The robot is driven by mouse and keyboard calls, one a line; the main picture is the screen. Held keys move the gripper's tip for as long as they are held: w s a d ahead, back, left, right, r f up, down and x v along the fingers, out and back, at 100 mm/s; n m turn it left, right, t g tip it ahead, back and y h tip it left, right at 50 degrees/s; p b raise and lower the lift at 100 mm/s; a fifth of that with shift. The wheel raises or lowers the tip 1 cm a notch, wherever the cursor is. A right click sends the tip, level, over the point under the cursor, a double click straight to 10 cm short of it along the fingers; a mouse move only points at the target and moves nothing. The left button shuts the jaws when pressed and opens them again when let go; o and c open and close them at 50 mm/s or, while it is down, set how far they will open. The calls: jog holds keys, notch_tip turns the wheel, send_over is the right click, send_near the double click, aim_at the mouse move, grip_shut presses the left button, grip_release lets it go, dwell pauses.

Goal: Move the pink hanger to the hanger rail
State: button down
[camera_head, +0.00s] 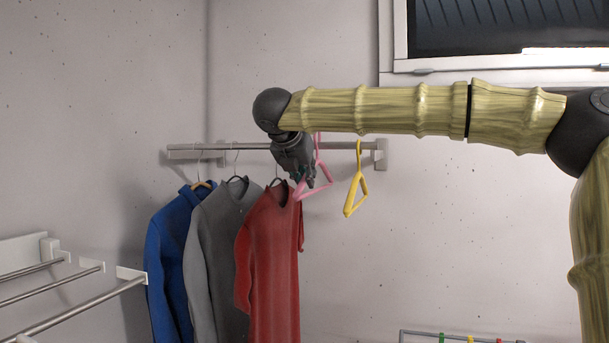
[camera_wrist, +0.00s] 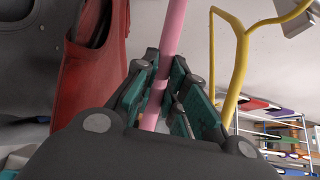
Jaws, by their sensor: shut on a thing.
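The pink hanger (camera_head: 325,170) is at the hanger rail (camera_head: 230,146), between the red shirt and the yellow hanger. Its upper part reaches up to the rail's height. I cannot tell whether its hook rests on the rail. My gripper (camera_head: 305,180) is at the hanger's left side in the head view. In the wrist view, my gripper (camera_wrist: 168,95) has its green-padded fingers around a pink bar (camera_wrist: 172,35) of the hanger. My arm hides part of the rail and of the hanger.
A yellow hanger (camera_head: 355,190) hangs to the right, close to the pink one. A red shirt (camera_head: 272,260), a grey shirt (camera_head: 215,255) and a blue shirt (camera_head: 172,260) hang to the left. A wall rack (camera_head: 75,290) stands at lower left. A window (camera_head: 500,35) is at upper right.

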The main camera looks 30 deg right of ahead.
jog(key=shift+w+d+f+b, duration=0.15)
jog(key=shift+f+b, duration=0.3)
jog(key=shift+f, duration=0.15)
jog(key=shift+w+d+f+b, duration=0.1)
jog(key=shift+d+f+b, duration=0.05)
jog(key=shift+f+b, duration=0.7)
jog(key=shift+f, duration=0.1)
jog(key=c, duration=1.4)
grip_release()
jog(key=v, duration=1.2)
jog(key=shift+f, duration=0.1)
